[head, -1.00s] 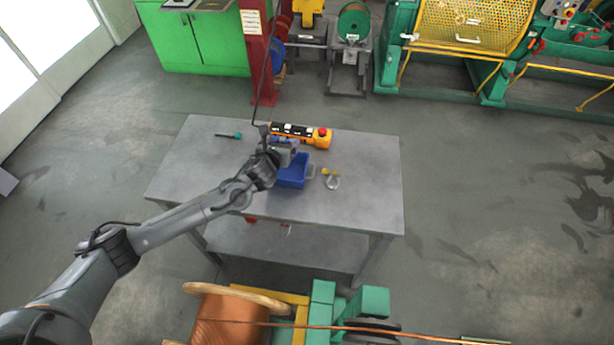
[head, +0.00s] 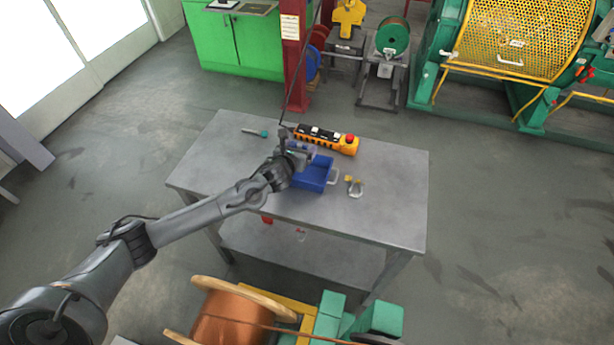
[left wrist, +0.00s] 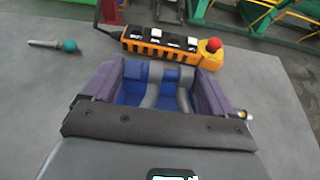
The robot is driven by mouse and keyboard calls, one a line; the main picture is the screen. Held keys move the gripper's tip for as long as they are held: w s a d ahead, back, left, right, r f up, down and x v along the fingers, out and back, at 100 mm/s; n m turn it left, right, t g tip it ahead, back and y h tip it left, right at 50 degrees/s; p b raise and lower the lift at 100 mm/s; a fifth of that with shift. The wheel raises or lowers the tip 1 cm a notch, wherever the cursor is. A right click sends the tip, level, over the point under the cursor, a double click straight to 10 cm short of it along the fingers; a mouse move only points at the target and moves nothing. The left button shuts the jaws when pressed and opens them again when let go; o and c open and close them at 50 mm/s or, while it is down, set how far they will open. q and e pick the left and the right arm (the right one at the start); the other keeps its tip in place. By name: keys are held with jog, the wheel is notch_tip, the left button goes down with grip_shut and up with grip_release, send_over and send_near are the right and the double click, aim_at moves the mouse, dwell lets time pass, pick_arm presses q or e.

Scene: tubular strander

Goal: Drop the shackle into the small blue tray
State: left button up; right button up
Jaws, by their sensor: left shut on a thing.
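My right gripper is not in view.
On the table (head: 390,215), a yellow-and-black control pendant (head: 327,139) with a red button lies behind the tray. A teal-handled tool (head: 256,132) lies at the back left. The table's front and right are clear. A copper spool (head: 228,315) stands in front.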

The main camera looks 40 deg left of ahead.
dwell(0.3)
pick_arm(q)
jog(key=o, duration=1.2)
jog(key=shift+w, duration=0.1)
jog(key=shift+o, duration=0.3)
jog(key=shift+f, duration=0.2)
jog(key=v, duration=1.1)
jog(key=shift+a, duration=0.1)
